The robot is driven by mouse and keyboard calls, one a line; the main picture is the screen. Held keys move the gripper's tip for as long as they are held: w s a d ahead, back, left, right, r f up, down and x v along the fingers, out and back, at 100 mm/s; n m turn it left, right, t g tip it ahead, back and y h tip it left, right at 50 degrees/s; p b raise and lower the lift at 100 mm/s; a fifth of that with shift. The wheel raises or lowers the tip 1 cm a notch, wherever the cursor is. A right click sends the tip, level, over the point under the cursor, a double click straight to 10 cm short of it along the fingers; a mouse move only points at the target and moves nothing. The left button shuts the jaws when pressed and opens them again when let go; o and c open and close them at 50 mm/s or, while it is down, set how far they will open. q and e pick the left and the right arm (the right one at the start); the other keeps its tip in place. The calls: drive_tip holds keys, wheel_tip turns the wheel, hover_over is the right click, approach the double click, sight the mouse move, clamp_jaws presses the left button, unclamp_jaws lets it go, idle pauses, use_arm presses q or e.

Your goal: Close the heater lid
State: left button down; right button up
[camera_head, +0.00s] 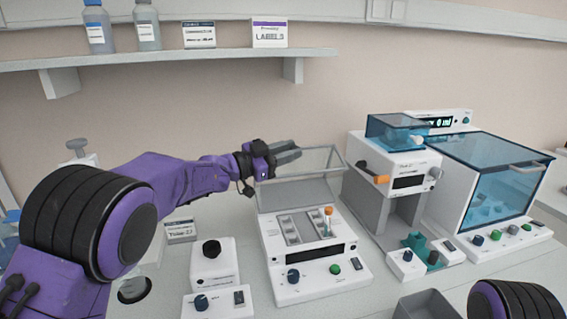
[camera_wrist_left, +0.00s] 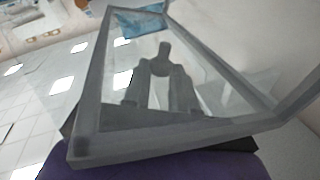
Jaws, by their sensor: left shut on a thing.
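The heater (camera_head: 315,270) is a white box with a knob, a green button and a dark display, at the middle of the bench in the head view. Its clear, grey-framed lid (camera_head: 325,158) stands raised at the back. My left gripper (camera_head: 285,154) is at the upper left edge of the lid, shut on it. In the left wrist view the lid's frame (camera_wrist_left: 175,145) fills much of the picture, close to the camera. A tube with an orange cap (camera_head: 328,214) stands upright in the heater's block. My right gripper is out of view.
A white device with a blue clear cover (camera_head: 395,135) and a larger blue-covered one (camera_head: 490,180) stand right of the heater. A small box with a black knob (camera_head: 212,262) is left. A grey bin (camera_head: 428,305) is at the front. A shelf (camera_head: 170,66) hangs above.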

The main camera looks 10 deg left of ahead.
use_arm(q)
drive_tip(key=s+b, duration=0.1)
drive_tip(key=s+d+f+m+b, duration=0.1)
drive_tip(key=b, duration=0.1)
drive_tip(key=s+m+b, duration=0.1)
drive_tip(key=shift+s+d+f+h, duration=0.15)
drive_tip(key=shift+f+h, duration=0.1)
drive_tip(key=shift+h, duration=0.05)
drive_tip(key=shift+s+d+m+b, duration=0.15)
drive_tip(key=shift+s+m+b, duration=0.3)
drive_tip(key=shift+b, duration=0.25)
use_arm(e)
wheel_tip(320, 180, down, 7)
use_arm(q)
drive_tip(key=shift+w+r, duration=0.1)
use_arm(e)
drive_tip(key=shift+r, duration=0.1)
use_arm(q)
drive_tip(key=c, duration=0.9)
unclamp_jaws()
drive_tip(key=b, duration=0.3)
approach(291, 174)
drive_tip(key=r, duration=0.1)
drive_tip(key=s+r, duration=0.1)
drive_tip(key=r, duration=0.1)
drive_tip(key=shift+r, duration=0.2)
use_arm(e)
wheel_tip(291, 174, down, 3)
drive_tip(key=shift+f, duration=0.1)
